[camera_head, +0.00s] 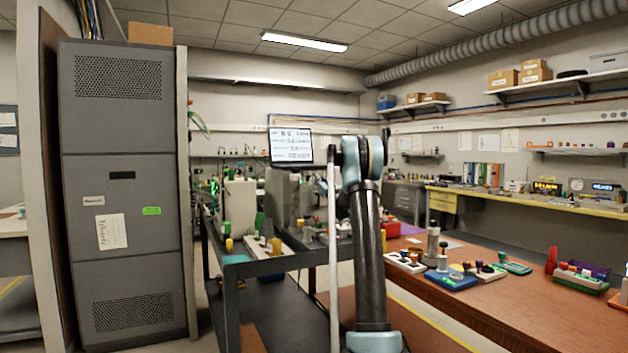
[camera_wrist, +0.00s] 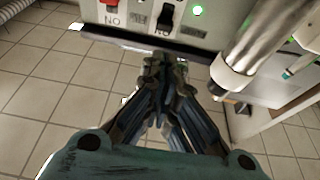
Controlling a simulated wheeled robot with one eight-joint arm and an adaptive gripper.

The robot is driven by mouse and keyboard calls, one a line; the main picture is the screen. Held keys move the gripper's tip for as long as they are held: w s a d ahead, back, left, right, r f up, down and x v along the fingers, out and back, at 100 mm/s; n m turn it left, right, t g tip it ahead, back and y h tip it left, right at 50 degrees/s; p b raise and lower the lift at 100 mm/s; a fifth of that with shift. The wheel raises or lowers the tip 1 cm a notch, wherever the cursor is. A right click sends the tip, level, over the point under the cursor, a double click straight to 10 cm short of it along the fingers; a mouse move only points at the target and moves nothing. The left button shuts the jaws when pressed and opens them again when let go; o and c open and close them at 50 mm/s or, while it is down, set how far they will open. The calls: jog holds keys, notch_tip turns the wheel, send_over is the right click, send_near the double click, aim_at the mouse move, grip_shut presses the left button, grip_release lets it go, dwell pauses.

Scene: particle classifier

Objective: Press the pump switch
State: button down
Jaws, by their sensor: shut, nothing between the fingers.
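Partly cut-off labels show below the switches; I cannot read which one is the pump's. My gripper (camera_wrist: 164,62) is shut and empty. Its fingertips appear just below the black switch, at the panel's dark lower edge; I cannot tell whether they touch it. In the head view my arm stands in front of the equipment, and the gripper is hidden.
A metal cylinder (camera_wrist: 250,60) stands close to the right of my fingers. In the head view, a dark cart (camera_head: 285,265) bears instruments and a monitor (camera_head: 291,145). A wooden bench (camera_head: 480,305) is at right, a grey cabinet (camera_head: 125,190) at left. Tiled floor (camera_wrist: 60,80) lies below.

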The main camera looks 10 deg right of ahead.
aim_at(309, 175)
jog(key=x, duration=0.9)
jog(key=shift+w+a, duration=0.1)
jog(key=shift+w, duration=0.15)
jog(key=shift+f, duration=1.35)
